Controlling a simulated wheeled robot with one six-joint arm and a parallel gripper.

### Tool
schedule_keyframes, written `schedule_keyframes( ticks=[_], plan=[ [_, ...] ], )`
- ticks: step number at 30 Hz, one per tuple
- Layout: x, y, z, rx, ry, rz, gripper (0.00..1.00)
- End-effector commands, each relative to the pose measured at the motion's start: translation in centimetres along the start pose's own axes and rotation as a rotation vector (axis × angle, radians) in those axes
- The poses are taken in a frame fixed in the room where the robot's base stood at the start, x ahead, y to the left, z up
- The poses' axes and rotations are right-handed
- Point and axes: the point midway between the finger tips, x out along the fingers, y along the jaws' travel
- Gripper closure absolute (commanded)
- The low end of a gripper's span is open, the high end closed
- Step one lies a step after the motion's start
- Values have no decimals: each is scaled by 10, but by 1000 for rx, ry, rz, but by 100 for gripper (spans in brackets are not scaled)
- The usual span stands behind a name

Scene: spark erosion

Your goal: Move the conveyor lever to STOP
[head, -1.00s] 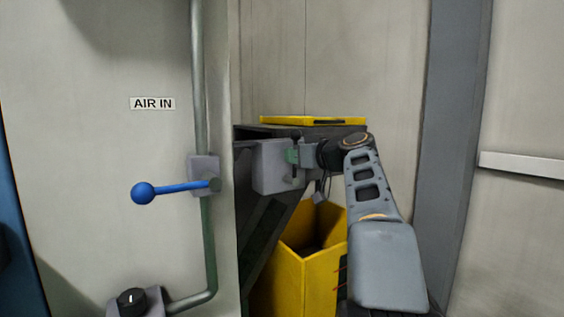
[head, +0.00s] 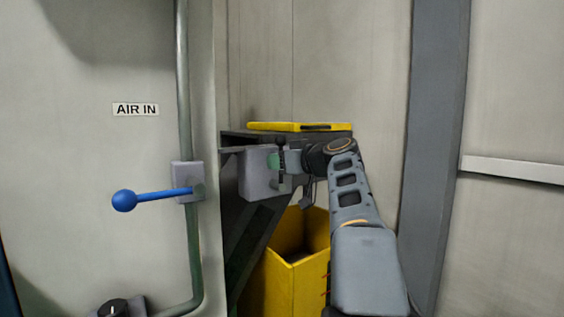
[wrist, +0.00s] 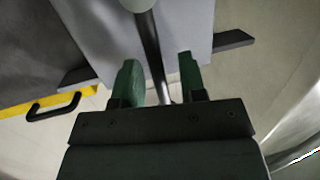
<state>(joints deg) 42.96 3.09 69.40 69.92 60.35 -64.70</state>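The conveyor lever is a dark rod with a pale rounded knob; it shows in the wrist view (wrist: 151,45) and as a thin dark upright in the head view (head: 282,152). It belongs to a grey box (head: 256,180) beside the dark conveyor frame. My gripper (wrist: 158,80) has its two green fingers apart, one on each side of the rod, with visible gaps. In the head view my gripper (head: 277,162) is at the box's right side, partly hidden. No STOP marking is readable.
A yellow bin (head: 290,285) stands below the conveyor, and a yellow lid-like piece (head: 298,127) lies on top. A grey post (head: 432,150) stands right of my arm.

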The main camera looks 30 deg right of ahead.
Motion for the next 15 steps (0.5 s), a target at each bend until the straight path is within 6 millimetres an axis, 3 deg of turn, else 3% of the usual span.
schedule_keyframes(
  ticks=[7,15],
  plan=[
    [-18,1,-1,-1,1,3,62],
    [-74,1,-1,-1,0,7,62]
  ],
)
